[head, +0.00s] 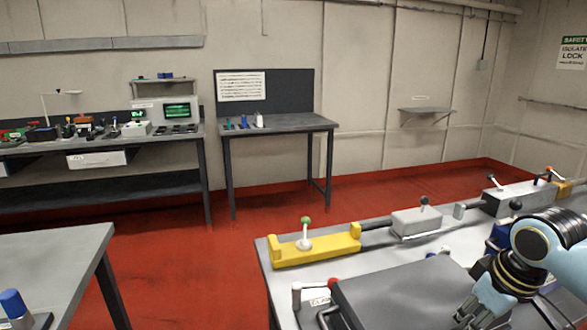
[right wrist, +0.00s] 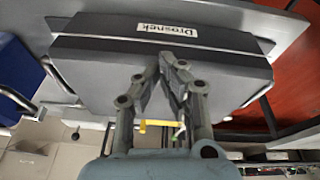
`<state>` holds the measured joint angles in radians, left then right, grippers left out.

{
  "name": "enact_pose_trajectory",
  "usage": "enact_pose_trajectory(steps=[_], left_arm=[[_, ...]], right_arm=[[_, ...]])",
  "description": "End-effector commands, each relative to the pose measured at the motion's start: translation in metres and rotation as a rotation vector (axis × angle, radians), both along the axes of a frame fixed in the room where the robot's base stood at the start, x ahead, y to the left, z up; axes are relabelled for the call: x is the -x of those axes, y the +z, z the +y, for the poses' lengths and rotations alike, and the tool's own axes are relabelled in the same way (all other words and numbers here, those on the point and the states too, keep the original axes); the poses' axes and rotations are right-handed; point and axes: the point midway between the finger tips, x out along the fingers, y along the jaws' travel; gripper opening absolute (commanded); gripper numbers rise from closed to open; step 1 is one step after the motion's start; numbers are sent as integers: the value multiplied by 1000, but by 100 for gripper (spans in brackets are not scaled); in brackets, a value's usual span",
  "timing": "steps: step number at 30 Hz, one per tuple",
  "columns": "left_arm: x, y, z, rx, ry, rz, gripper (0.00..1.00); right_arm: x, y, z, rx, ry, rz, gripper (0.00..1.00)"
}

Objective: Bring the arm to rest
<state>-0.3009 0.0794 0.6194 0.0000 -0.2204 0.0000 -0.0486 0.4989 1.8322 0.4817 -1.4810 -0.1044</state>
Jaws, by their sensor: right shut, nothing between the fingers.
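My right arm (head: 540,245) comes in from the right edge in the head view. Its gripper (head: 463,316) is at the bottom right, in front of or over a dark grey box (head: 385,298). In the right wrist view the gripper's fingers (right wrist: 167,62) meet at the tips, shut and empty. Behind them is the grey box (right wrist: 80,72) with a label reading "Drosnek". I cannot tell whether the fingertips touch the box. My left gripper is in neither view.
A light workbench (head: 268,262) carries a yellow holder (head: 315,246) with a green-knobbed lever, a grey lever unit (head: 417,221) and a longer lever unit (head: 515,198). Another table (head: 55,250) is left; red floor (head: 185,270) between is clear.

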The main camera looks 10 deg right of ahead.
Motion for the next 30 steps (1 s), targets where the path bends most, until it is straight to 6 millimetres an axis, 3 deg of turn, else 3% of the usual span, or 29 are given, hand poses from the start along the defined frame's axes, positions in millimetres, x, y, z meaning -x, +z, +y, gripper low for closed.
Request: enact_pose_trajectory(steps=[3,9,15,22,30], left_arm=[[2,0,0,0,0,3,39],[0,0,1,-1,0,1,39],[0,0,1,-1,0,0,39],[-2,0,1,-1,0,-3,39],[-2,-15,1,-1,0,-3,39]], right_arm=[[33,-6,34,3,12,-1,0],[89,0,77,11,-9,-17,0],[135,20,100,23,-69,-39,0],[175,47,109,37,-153,-55,0],[163,-23,103,43,-160,-32,0]])
